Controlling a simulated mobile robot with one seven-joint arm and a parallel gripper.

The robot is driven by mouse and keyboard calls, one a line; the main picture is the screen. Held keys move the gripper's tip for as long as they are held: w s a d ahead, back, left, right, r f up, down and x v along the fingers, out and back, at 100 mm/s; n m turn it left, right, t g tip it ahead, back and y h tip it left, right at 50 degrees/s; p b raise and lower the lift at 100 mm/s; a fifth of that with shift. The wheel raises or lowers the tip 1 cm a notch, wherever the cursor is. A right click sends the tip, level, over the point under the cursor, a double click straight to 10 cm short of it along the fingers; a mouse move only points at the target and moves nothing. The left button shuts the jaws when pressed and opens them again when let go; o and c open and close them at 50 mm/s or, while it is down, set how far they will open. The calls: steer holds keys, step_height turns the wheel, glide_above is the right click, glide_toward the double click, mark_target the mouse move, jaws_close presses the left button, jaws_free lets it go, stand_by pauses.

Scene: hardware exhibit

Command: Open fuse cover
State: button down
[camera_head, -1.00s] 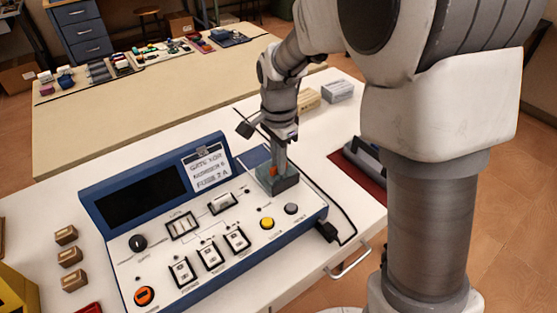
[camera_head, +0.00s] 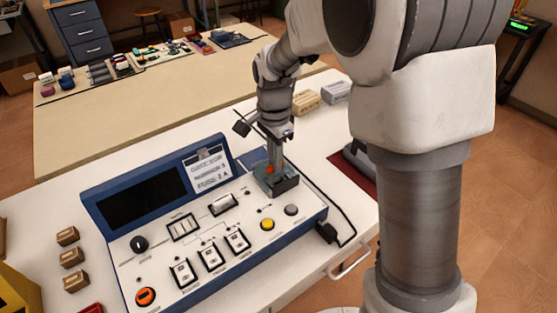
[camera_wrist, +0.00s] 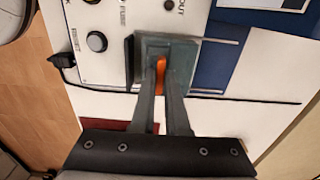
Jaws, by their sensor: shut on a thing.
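The fuse cover (camera_head: 264,180) is a grey-green, partly see-through box at the right end of the sloped control panel (camera_head: 190,262). My gripper (camera_head: 271,168) reaches down to it from above and is shut on its orange tab. In the wrist view the orange tab (camera_wrist: 160,72) sits between the two fingers, with the cover (camera_wrist: 182,58) just beyond the fingertips. A dark gap shows along the cover's front edge in the head view, so it looks slightly lifted there. My fingers hide part of the cover, and its inside is not clearly visible.
The panel has a yellow button (camera_head: 267,224), a grey button (camera_head: 291,210), several white switches and an orange button (camera_head: 145,296). A black cable (camera_head: 345,215) runs behind the right side. Small brown boxes (camera_head: 70,257) stand left. Pale boxes (camera_head: 307,100) stand behind my gripper.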

steer(key=w+a, duration=0.1)
steer(key=w+a+p, duration=0.1)
steer(key=w, duration=0.1)
steer(key=w+a+p, duration=0.1)
steer(key=w, duration=0.1)
steer(key=shift+a, duration=0.2)
steer(key=c, duration=0.9)
jaws_free()
steer(key=shift+r, duration=0.15)
step_height(320, 180, up, 17)
steer(key=p, duration=0.3)
steer(key=shift+r, duration=0.15)
steer(key=shift+s, duration=0.1)
